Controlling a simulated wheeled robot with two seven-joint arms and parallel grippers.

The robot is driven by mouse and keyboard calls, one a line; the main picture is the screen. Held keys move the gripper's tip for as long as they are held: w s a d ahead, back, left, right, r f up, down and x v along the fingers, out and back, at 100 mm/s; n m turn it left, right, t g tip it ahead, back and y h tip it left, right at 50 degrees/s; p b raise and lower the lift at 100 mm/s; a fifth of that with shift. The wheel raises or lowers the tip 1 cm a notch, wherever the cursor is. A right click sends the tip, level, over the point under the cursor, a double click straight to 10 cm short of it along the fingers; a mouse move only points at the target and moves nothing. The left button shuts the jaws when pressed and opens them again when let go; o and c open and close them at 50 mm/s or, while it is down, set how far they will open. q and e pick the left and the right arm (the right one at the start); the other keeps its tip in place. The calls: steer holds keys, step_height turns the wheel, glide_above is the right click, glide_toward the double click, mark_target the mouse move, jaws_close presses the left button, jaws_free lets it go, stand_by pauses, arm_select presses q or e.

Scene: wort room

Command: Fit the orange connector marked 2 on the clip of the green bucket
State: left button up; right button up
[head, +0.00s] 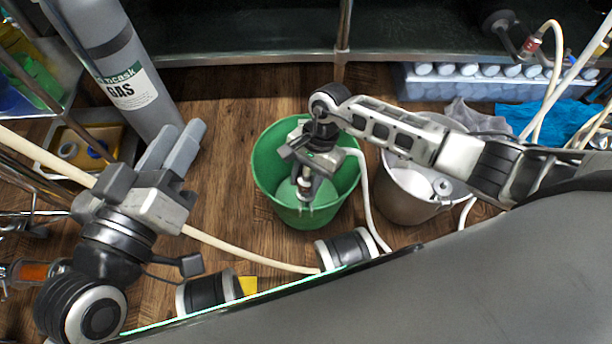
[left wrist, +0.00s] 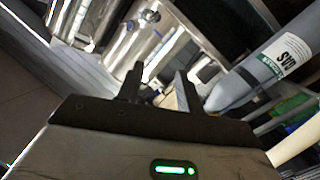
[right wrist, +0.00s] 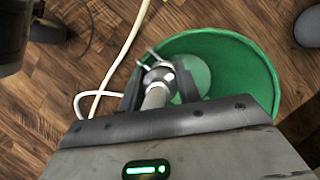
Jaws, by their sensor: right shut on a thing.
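The green bucket (head: 267,178) stands on the wooden floor in the middle of the head view; its rim and inside also show in the right wrist view (right wrist: 262,75). My right gripper (head: 308,190) is over the bucket, shut on a pale grey-white connector piece (right wrist: 155,97) with a rounded metallic end. This end lies close to the near rim, beside a thin metal bit that may be the clip; contact cannot be told. No orange or number 2 shows on the held piece. My left gripper (head: 172,148) is open and empty at the left, away from the bucket.
A grey gas cylinder (head: 120,80) stands at the back left. A pale grey bucket (head: 405,205) is right of the green one. A cream hose (head: 250,252) crosses the floor; a white hose (head: 366,205) runs beside the green bucket. A clear part with orange (head: 33,270) lies far left.

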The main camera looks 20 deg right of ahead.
mark_target(309, 171)
arm_select(q)
step_height(309, 171, down, 4)
steer(key=shift+d+r+b, duration=0.15)
steer(key=shift+r+b, duration=0.05)
steer(key=shift+b, duration=0.2)
arm_select(e)
steer(key=shift+f, duration=0.6)
steer(key=o, duration=1.2)
steer(key=shift+o, duration=0.2)
steer(key=shift+f, duration=0.15)
steer(key=shift+w+d+r+p, duration=0.2)
steer(key=shift+r+p, duration=0.2)
steer(key=shift+r, duration=0.25)
steer(key=p+v, duration=0.2)
steer(key=v, duration=0.4)
arm_select(q)
steer(key=r+p, duration=0.2)
steer(key=r+y, duration=0.1)
steer(key=shift+w+a+m+g+p, duration=0.1)
steer(key=shift+a+m+g+p, duration=0.25)
steer(key=shift+m+g+p, duration=0.05)
arm_select(e)
steer(key=v, duration=0.9)
steer(key=shift+r, duration=0.15)
arm_select(q)
steer(key=shift+r, duration=0.15)
arm_select(e)
steer(key=shift+a+r, duration=0.1)
